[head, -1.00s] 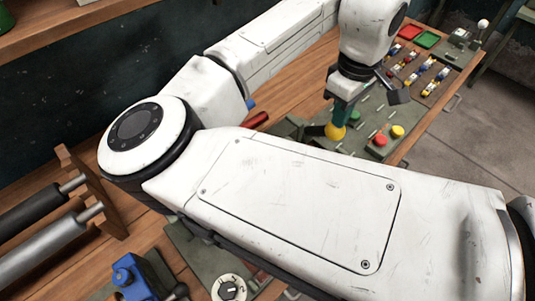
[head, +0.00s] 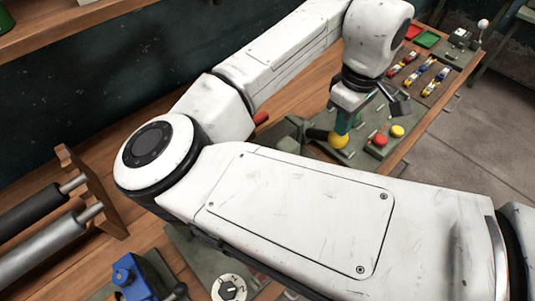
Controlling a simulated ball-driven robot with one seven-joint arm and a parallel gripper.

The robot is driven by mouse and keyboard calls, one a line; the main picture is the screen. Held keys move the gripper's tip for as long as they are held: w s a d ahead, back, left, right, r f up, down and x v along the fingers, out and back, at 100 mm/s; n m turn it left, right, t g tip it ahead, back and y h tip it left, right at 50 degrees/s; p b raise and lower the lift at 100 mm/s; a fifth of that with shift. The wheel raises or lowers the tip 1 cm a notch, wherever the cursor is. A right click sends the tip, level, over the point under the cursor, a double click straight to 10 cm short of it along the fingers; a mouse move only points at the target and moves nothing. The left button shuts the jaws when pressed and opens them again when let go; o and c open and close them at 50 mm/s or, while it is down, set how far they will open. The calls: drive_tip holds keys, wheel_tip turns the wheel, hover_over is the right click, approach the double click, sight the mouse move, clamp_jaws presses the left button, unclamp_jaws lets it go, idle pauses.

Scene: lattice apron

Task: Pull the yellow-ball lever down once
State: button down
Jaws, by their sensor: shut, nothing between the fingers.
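The yellow ball (head: 337,139) of the lever shows just below my wrist in the head view, above the green-grey panel (head: 356,155). The lever's rod is not clearly visible. My gripper (head: 344,127) points down with its teal fingers shut and empty. The fingertips are right by the ball's upper right side in the picture. They look to be touching it, but the ball and my wrist hide the exact contact.
A red button (head: 380,140) and a yellow button (head: 397,131) stand close to the right of the ball. A blue device (head: 133,277) and a dial (head: 230,288) sit at the front.

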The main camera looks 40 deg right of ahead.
sight(346, 137)
drive_tip(key=shift+s+f, duration=0.15)
drive_tip(key=shift+f, duration=0.2)
drive_tip(key=shift+s+f, duration=0.3)
drive_tip(key=shift+f, duration=0.4)
drive_tip(key=shift+s+f, duration=0.2)
drive_tip(key=shift+f, duration=0.45)
idle(0.3)
